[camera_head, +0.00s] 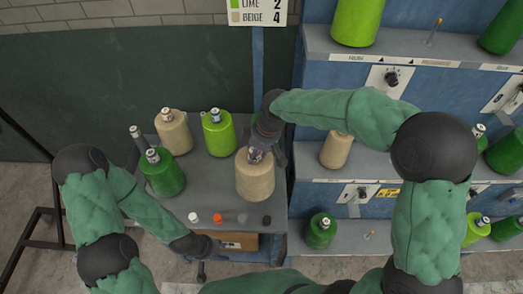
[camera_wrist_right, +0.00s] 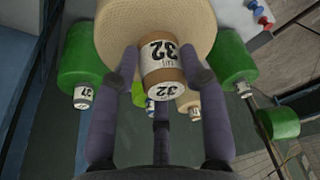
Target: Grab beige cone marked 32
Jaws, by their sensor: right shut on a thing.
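The beige cone marked 32 (camera_head: 255,180) stands upright at the right of the grey table; its body also shows at the top of the right wrist view (camera_wrist_right: 155,22), with 32 on its core. My right gripper (camera_head: 262,150) comes down over the cone's top. In the wrist view its fingers (camera_wrist_right: 162,72) are shut around the labelled core. Whether the cone's base touches the table cannot be told. My left gripper (camera_head: 200,250) is low by the table's front edge, apart from the cones, and its fingers are too small to read.
On the table (camera_head: 215,190) stand another beige cone (camera_head: 173,135), a lime cone (camera_head: 219,137) and a green cone (camera_head: 163,178). Small coloured pieces (camera_head: 217,218) line its front edge. A blue shelf unit (camera_head: 375,95) with more cones stands right. A sign (camera_head: 257,12) hangs behind.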

